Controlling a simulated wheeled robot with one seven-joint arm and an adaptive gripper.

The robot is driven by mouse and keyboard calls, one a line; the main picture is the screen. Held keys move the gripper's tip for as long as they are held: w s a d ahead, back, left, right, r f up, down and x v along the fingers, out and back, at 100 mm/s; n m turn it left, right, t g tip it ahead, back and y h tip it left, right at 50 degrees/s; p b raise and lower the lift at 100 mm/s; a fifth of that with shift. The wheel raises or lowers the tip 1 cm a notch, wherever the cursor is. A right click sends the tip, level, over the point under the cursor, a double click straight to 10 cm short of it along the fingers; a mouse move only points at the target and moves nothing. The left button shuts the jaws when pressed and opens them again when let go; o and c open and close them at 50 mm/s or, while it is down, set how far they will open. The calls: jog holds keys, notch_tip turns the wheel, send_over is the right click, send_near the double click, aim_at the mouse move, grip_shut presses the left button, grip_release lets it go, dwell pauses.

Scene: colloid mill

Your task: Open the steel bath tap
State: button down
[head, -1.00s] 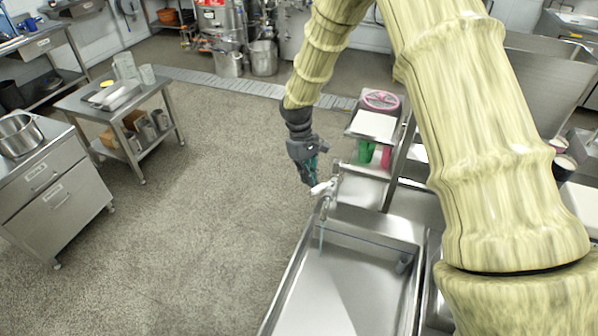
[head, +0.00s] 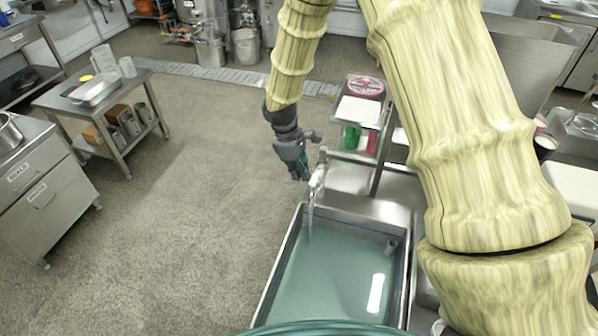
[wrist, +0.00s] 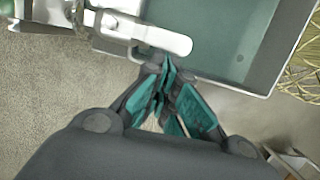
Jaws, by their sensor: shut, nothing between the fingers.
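The steel bath tap (head: 317,183) stands at the far left corner of the steel bath (head: 262,308). A stream of water (head: 311,217) runs from it into the bath, which holds greenish water (head: 330,275). In the wrist view, the tap's pale lever (wrist: 150,32) lies across the top, just beyond my fingertips. My gripper (head: 302,177) is shut and empty, just left of the tap in the head view. In the wrist view, its teal-padded fingers (wrist: 166,72) meet close to the lever and bath rim; whether they touch the lever I cannot tell.
A small shelf (head: 358,112) with a pink-wheeled item and green and red cups stands behind the tap. A steel side table (head: 110,100) and a drawer cabinet (head: 40,190) are at left. The floor (head: 190,210) between is clear.

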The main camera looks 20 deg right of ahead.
dwell(0.4)
jog(key=w+a+r+b, duration=0.1)
jog(key=w+a+r, duration=0.1)
jog(key=r, duration=0.2)
jog(key=w+a+r+b, duration=0.1)
jog(key=w+a+r, duration=0.1)
jog(key=r, duration=0.3)
jog(key=shift+w+a+r+b, duration=0.25)
jog(key=shift+a+r+b, duration=0.05)
jog(key=shift+a+b, duration=0.1)
dwell(0.5)
